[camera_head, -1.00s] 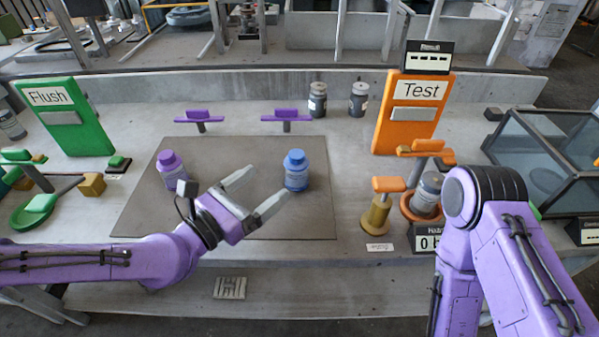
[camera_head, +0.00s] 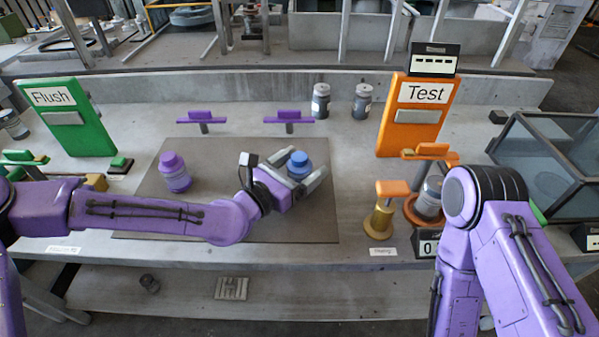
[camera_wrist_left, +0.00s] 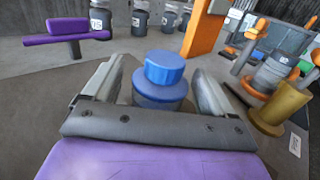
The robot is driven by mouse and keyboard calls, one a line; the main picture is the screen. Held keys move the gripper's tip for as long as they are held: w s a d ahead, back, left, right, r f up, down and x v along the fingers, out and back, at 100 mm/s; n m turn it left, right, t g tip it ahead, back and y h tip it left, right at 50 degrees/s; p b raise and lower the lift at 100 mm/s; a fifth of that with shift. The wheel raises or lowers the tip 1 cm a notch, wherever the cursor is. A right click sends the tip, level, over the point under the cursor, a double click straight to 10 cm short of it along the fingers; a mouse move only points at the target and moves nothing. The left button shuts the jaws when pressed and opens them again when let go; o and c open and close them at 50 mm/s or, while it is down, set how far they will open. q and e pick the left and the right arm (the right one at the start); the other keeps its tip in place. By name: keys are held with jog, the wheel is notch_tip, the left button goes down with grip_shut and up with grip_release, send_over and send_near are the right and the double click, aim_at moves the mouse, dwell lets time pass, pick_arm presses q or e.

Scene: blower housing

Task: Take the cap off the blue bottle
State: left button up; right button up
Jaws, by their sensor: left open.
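The blue bottle stands upright on the dark mat (camera_head: 215,222), and its blue cap (camera_head: 299,159) is on top. In the left wrist view the cap (camera_wrist_left: 165,67) sits above the bottle's shoulder (camera_wrist_left: 160,94). My left gripper (camera_head: 304,172) is open, with its fingers on either side of the bottle. The wrist view shows a finger to the left and one to the right, and I cannot tell whether either touches. The bottle's lower part is hidden behind the gripper. My right arm (camera_head: 490,225) is at the right; its gripper is not visible.
A purple bottle (camera_head: 173,172) stands on the mat's left side. Two purple stands (camera_head: 202,118) (camera_head: 289,118) are behind the mat. Two grey jars (camera_head: 320,101) (camera_head: 361,101) stand farther back. The orange Test panel (camera_head: 408,130) and a yellow-orange post (camera_head: 381,216) are at the right.

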aim_at(301, 155)
pick_arm(q)
jog(key=c, duration=1.2)
jog(key=shift+o, duration=0.2)
jog(key=shift+r, duration=0.1)
notch_tip(301, 155, up, 3)
jog(key=p, duration=0.2)
jog(key=shift+r+p, duration=0.2)
jog(key=shift+p, duration=0.2)
jog(key=s+r+p, duration=0.1)
jog(key=r+p, duration=0.1)
jog(key=s+r+p, duration=0.1)
jog(key=r, duration=0.1)
jog(key=shift+s, duration=0.3)
jog(key=s+r+p, duration=0.5)
jog(key=s+p, duration=0.6)
jog(key=p, duration=0.1)
jog(key=shift+s+r, duration=0.2)
